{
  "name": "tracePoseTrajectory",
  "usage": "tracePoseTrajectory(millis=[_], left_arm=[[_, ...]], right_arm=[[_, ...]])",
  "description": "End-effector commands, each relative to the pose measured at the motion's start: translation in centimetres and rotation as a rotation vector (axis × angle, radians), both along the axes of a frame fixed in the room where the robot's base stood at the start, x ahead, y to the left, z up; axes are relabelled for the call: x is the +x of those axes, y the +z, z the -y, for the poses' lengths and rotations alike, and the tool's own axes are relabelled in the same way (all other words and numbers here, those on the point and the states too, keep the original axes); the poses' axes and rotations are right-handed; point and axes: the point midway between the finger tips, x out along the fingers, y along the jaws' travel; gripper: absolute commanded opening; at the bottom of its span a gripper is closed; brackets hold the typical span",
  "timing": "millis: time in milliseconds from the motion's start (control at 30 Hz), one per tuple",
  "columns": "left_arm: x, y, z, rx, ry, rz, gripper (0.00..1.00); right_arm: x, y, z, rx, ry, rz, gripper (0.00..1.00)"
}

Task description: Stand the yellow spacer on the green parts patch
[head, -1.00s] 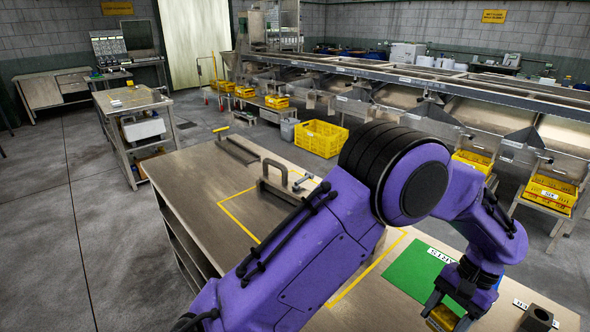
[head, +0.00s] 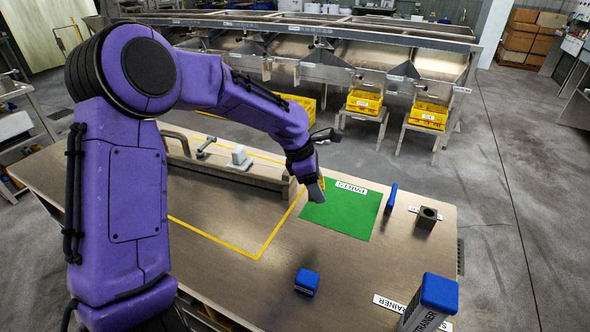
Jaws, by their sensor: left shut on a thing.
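The green parts patch (head: 345,222) lies flat on the bench, with a white label at its far edge. My left gripper (head: 319,192) reaches in from the left and points down at the patch's far left corner. It is shut on the yellow spacer (head: 323,184), of which only a sliver shows behind the fingers. I cannot tell whether the spacer touches the patch. Most of the patch is bare. My right gripper is not in view.
Right of the patch stand a thin blue piece (head: 391,198) and a dark block with a hole (head: 427,217). Nearer are a small blue block (head: 306,282) and a tall blue-topped box (head: 432,300).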

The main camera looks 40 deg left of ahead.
Motion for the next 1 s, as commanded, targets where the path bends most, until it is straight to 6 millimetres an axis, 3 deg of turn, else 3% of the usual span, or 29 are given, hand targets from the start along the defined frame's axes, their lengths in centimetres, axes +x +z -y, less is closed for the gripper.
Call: tracePoseTrajectory(millis=[133, 367, 500, 767, 900, 1000], left_arm=[[2.4, -1.1, 0.2, -0.001, -0.002, -0.004, 0.27], [9.1, -4.1, 0.8, 0.001, -0.003, -0.002, 0.27], [11.7, -7.4, 1.1, 0.0, -0.003, -0.003, 0.27], [14.0, -10.3, 1.4, -0.001, -0.004, -0.003, 0.27], [13.9, -12.6, 1.4, -0.001, -0.005, -0.002, 0.27], [13.9, -13.0, 1.3, 0.0, -0.004, 0.0, 0.27]], right_arm=[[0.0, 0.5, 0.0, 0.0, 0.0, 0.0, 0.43], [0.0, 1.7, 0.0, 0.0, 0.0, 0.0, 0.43], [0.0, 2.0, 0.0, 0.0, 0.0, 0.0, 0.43], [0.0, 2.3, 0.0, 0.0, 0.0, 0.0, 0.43], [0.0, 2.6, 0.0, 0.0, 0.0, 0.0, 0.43], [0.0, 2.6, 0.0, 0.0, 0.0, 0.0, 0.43]])
